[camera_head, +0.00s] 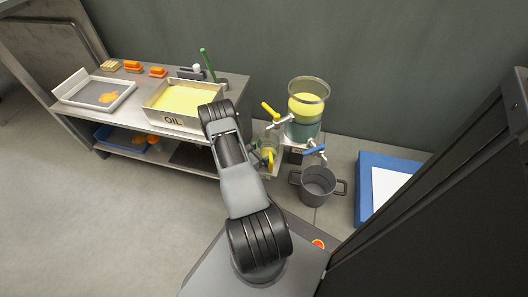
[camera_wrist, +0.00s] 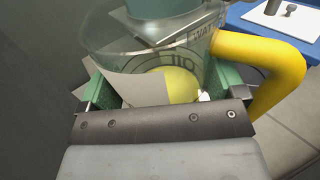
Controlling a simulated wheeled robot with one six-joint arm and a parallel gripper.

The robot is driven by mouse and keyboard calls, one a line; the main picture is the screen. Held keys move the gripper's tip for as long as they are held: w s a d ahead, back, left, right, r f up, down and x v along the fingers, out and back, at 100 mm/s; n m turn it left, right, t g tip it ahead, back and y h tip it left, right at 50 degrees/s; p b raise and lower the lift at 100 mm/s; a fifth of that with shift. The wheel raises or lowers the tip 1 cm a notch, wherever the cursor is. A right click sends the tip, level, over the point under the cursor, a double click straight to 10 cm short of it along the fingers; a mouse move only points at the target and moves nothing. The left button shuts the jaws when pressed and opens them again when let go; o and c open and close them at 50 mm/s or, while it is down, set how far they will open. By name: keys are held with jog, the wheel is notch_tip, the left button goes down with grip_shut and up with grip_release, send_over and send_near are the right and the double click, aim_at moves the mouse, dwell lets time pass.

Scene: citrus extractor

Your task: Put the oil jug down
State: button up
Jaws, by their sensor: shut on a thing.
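The oil jug (camera_wrist: 150,62) is a clear, round vessel with a thick yellow handle (camera_wrist: 280,70) on its right in the wrist view. Some yellow liquid shows low inside it, and dark lettering shows through the wall. My gripper (camera_wrist: 155,90) is shut on the jug, with green fingers on either side of its body. In the head view the jug (camera_head: 267,145) is small and partly hidden beside my arm, below the yellow tap (camera_head: 270,111). I cannot tell whether its base touches a surface. My gripper is hard to make out there.
A clear tank (camera_head: 308,104) holds a yellow layer over a bluish one. A grey pot (camera_head: 318,187) stands below the blue tap (camera_head: 314,150). The OIL tray (camera_head: 172,119) and a white-rimmed tray (camera_head: 96,93) sit on the bench. A blue platform (camera_head: 366,196) is at right.

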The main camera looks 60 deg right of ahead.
jog(key=shift+f, duration=0.15)
jog(key=o, duration=0.8)
jog(key=shift+a+r, duration=0.1)
jog(key=shift+r, duration=0.15)
jog(key=p+v, duration=0.3)
jog(key=v, duration=0.9)
